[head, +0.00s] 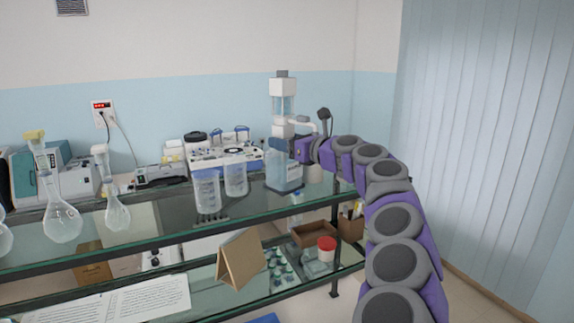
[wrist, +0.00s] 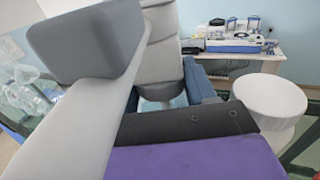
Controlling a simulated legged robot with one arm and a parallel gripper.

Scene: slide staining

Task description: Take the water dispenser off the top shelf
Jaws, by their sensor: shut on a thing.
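The water dispenser (head: 283,172) is a clear bluish bottle with a tall white and clear pump head and a side spout. It stands upright at the right part of the top glass shelf (head: 150,236) in the head view. I cannot tell whether its base touches the glass. My gripper (head: 291,147) reaches in from the right and is shut on it just below the pump head. In the wrist view, my gripper's dark and purple parts fill the foreground, with the dispenser's pale upper part (wrist: 162,45) behind them.
Two clear beakers (head: 207,190) stand left of the dispenser, with flasks (head: 62,220) further left. A lower shelf holds a folded brown card (head: 240,260), a cardboard tray (head: 314,236) and a red-lidded jar (head: 326,249). Lab equipment (head: 225,154) is behind.

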